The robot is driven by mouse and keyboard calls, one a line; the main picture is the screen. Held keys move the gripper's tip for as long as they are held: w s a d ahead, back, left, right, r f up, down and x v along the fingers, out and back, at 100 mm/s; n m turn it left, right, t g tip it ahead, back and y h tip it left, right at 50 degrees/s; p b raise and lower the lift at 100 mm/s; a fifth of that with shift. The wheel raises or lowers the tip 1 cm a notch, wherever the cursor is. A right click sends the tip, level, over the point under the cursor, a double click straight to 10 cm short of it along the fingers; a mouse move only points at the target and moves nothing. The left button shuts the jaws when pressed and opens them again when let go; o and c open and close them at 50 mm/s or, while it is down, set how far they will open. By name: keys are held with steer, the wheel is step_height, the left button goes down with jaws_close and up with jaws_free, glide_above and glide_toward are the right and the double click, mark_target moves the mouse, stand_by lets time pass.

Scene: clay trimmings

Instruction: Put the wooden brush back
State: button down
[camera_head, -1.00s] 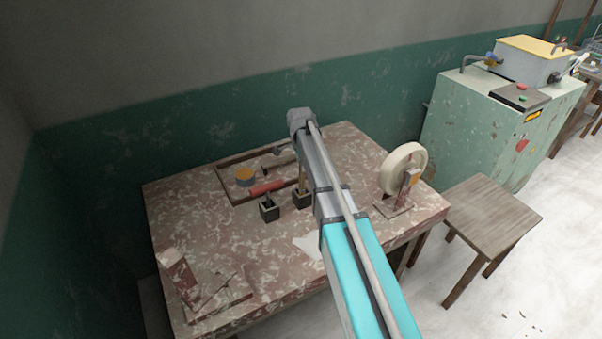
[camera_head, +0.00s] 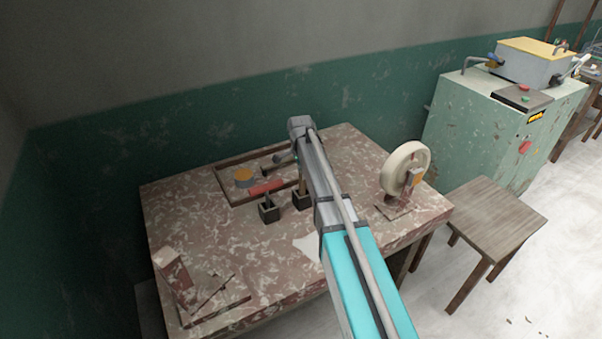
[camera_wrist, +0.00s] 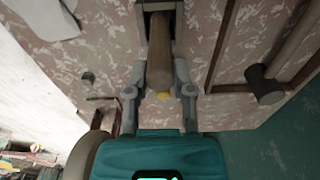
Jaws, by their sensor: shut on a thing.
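The wooden brush (camera_wrist: 159,50) shows in the wrist view as a tan handle between my gripper's fingers, with a small yellow tip at its near end. My gripper (camera_wrist: 160,78) is shut on this handle. The handle's far end meets a dark square holder (camera_wrist: 142,20); I cannot tell how deep it sits. In the head view the dark holder (camera_head: 302,201) stands on the table beside my arm, with a thin part of the brush (camera_head: 302,184) above it. My arm hides most of the gripper there.
A second dark holder (camera_head: 268,213) with a red-handled tool (camera_head: 266,187) stands just left. A hammer (camera_wrist: 265,85) lies by the wooden frame.

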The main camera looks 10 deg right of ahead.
steer(key=shift+c, duration=2.4)
jaws_free()
step_height(320, 180, up, 12)
steer(key=p, duration=1.2)
steer(key=shift+a, duration=0.2)
steer(key=shift+s, duration=0.1)
steer(key=s+n, duration=1.4)
steer(key=s, duration=1.4)
steer(key=shift+s, duration=0.4)
